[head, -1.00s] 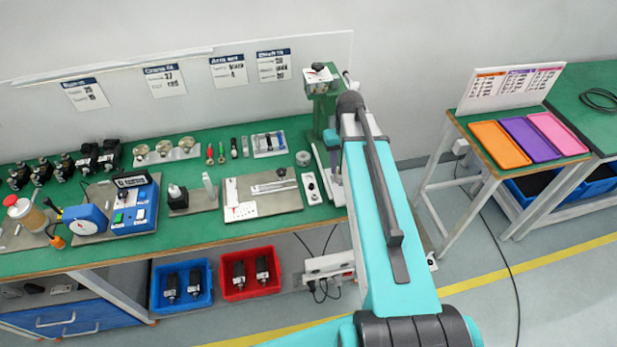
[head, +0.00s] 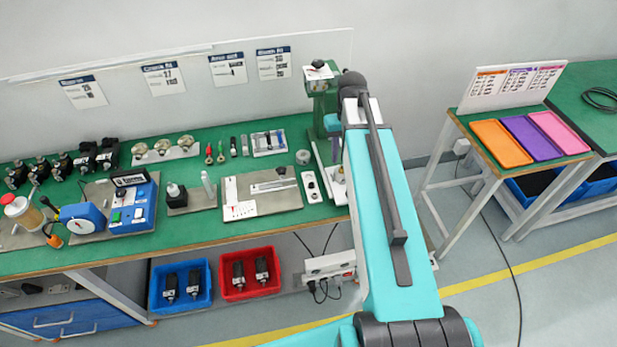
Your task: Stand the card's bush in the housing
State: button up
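My teal arm reaches over the right end of the green bench (head: 240,228). My gripper is not visible; the arm's far end hides that spot. I cannot tell which part is the bush or the housing. A white plate (head: 312,187) with small round parts lies just left of my arm. A small grey round part (head: 303,157) stands behind it. A pale fixture (head: 338,187) is partly hidden by my arm. Several printed cards (head: 228,69) hang on the back panel; their text is too small to read.
A green press (head: 322,95) stands behind my arm. A metal plate (head: 262,208) with tools and a blue tester (head: 133,208) lie to the left. Blue (head: 180,302) and red (head: 249,291) bins sit below. A side table (head: 480,150) with coloured trays stands right.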

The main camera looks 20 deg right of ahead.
notch_tip(320, 180, up, 9)
jog(key=b, duration=0.2)
dwell(0.6)
jog(key=shift+r, duration=0.1)
dwell(0.9)
jog(key=s+a+f+m+g+y+p, duration=0.1)
jog(key=s+a+f+g+y+p, duration=0.3)
jog(key=s+a+f, duration=1.35)
jog(key=s+f+h+b, duration=0.1)
jog(key=s+f+b, duration=0.2)
jog(key=f, duration=0.8)
jog(key=s+f+n+g+h+b, duration=0.1)
jog(key=s+f+b, duration=0.2)
jog(key=s+f, duration=0.4)
jog(key=s+d+f+n+h+b, duration=0.1)
jog(key=s+f, duration=0.4)
jog(key=f, duration=1.2)
jog(key=h+b, duration=0.1)
jog(key=b, duration=0.1)
jog(key=shift+s+g+b, duration=0.2)
jog(key=shift+g+b, duration=0.1)
jog(key=shift+g, duration=0.1)
jog(key=shift+d+r, duration=0.1)
jog(key=shift+d, duration=0.05)
